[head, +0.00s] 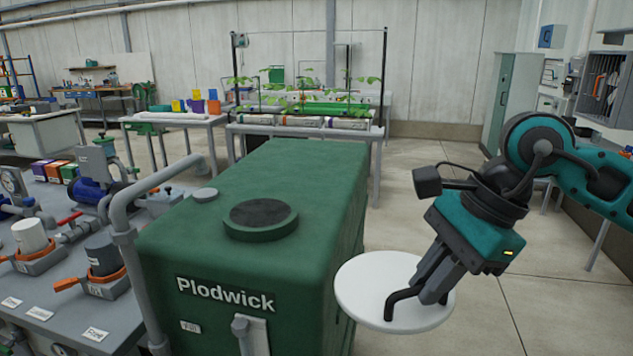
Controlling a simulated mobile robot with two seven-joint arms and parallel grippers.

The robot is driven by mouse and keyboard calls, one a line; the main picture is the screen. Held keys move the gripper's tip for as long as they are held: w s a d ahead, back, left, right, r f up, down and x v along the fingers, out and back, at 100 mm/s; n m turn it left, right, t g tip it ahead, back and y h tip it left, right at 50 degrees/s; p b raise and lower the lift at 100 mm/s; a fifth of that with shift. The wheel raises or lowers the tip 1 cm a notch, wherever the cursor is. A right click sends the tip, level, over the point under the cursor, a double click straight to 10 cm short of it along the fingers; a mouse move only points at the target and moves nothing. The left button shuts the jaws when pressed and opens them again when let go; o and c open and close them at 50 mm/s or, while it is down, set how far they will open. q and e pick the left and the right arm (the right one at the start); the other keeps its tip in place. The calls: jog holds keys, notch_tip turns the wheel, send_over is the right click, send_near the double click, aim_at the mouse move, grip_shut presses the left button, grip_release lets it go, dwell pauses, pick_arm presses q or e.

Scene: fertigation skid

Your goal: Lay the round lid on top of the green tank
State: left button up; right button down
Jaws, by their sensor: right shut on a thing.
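The green tank (320,180) stands in the middle of the head view, with "Plodwick" on its front. On its top is a raised round neck (261,232) with a dark face. The round lid (365,283) is a white disc with a dark bent handle. My right gripper (420,297) is shut on the lid's handle. It holds the lid to the right of the tank's front, clear of the neck. The lid lies roughly flat and overlaps the tank's right edge in the picture; I cannot tell if they touch. My left gripper is not in view.
A grey pipe (125,235) rises along the tank's left side and bends over beside it. The skid bench (75,285) with pumps is at left. Plant tables stand behind. The floor at right is open.

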jog(key=s+d+f+n+g+h, duration=0.1)
jog(key=f+n+g, duration=0.1)
jog(key=f+n, duration=0.5)
jog(key=s+d+f+n+g+h, duration=0.1)
jog(key=f+n, duration=0.6)
jog(key=f, duration=1.2)
jog(key=shift+s+d+g, duration=0.6)
jog(key=shift+s+g, duration=0.05)
jog(key=shift+g, duration=0.45)
